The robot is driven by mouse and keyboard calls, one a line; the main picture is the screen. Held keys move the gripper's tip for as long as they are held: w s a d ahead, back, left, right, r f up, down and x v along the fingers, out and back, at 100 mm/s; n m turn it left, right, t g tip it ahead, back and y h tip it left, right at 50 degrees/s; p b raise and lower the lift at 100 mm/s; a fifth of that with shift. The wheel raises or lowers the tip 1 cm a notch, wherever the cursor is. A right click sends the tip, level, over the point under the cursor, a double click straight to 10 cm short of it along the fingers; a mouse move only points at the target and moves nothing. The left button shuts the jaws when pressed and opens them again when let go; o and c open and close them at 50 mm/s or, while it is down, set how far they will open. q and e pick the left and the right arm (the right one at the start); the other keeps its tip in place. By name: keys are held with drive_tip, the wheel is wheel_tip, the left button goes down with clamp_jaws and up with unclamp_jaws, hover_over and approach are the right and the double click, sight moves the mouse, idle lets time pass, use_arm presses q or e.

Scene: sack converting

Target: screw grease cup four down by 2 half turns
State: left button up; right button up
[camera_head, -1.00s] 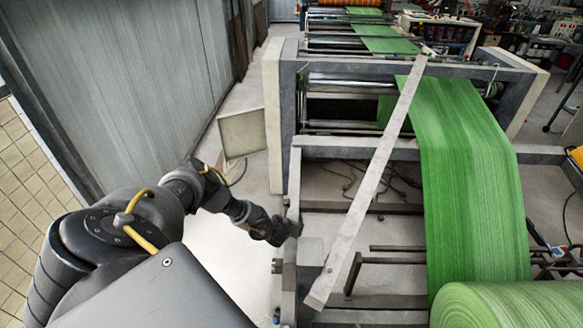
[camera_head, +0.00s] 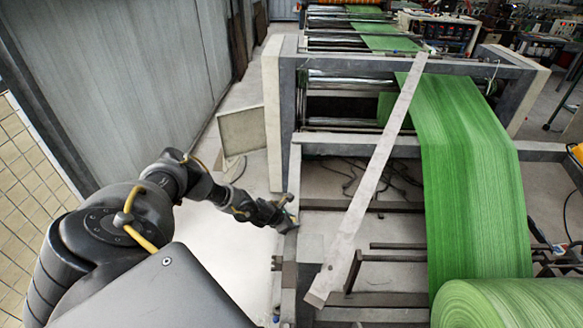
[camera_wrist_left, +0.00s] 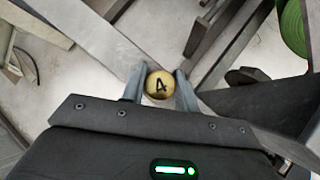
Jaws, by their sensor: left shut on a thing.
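Grease cup four (camera_wrist_left: 160,85) is a round brass cap marked with a black 4, seen from above in the left wrist view. My left gripper (camera_wrist_left: 159,88) is shut on it, with one finger on each side of the cap. In the head view my left gripper (camera_head: 288,218) is at the near left side rail of the machine frame, and the cup is too small and covered to make out there. My right gripper is not in view.
The machine's grey side rail (camera_head: 292,170) runs beside my gripper. A pale slanted bar (camera_head: 370,180) crosses the frame to the right. Green sheet (camera_head: 465,170) runs down to a large green roll (camera_head: 510,305). Pale floor lies open to the left.

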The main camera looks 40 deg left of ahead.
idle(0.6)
use_arm(q)
drive_tip(key=o, duration=1)
drive_tip(key=shift+s+r, duration=0.1)
drive_tip(key=b+v, duration=0.1)
drive_tip(key=v, duration=0.9)
drive_tip(key=shift+s+r, duration=0.2)
drive_tip(key=shift+r, duration=0.05)
drive_tip(key=shift+a, duration=0.1)
